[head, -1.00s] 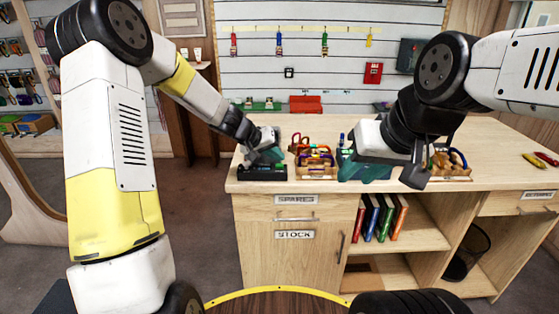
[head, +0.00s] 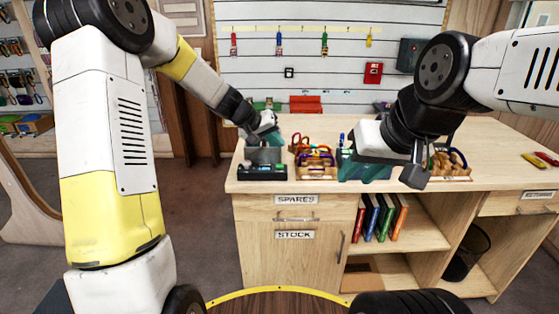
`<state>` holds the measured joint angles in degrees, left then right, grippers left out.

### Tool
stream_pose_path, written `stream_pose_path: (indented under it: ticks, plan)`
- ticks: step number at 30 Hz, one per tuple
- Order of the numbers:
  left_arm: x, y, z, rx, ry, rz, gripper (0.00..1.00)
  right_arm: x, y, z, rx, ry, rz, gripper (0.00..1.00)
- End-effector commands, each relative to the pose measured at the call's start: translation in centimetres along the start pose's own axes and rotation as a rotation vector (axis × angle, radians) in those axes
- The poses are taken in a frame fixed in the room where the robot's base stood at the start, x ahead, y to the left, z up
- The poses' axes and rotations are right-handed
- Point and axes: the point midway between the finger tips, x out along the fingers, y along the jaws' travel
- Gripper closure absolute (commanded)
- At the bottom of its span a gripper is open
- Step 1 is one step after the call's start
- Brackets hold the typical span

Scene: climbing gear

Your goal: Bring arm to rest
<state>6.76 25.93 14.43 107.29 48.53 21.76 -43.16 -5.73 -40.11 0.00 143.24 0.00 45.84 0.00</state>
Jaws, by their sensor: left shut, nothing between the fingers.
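My left arm reaches in from the left to the counter.
A wooden organiser (head: 316,172) with colourful gear stands right of the black tray. Another wooden holder (head: 452,172) is partly behind my right wrist. The counter (head: 495,160) has free room at right, near red and yellow items.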

Motion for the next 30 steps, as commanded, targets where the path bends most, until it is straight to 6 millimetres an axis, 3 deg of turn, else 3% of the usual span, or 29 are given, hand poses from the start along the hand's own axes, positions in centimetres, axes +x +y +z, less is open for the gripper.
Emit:
stream_pose_path:
  ticks: [17,20,23,30]
  plan:
    - [-0.4,0.2,0.1,0.004,0.000,-0.002,1.00,0.0,0.0,0.0,0.000,0.000,0.000,0.66]
    - [-2.4,1.0,0.4,0.027,-0.003,-0.011,1.00,0.0,0.0,0.0,0.000,0.000,0.000,0.66]
    - [-6.1,2.5,1.5,0.064,-0.012,-0.032,1.00,0.0,0.0,0.0,0.000,0.000,0.000,0.66]
    - [-16.8,4.8,7.3,0.133,-0.044,-0.129,1.00,0.0,0.0,0.0,0.000,0.000,0.000,0.66]
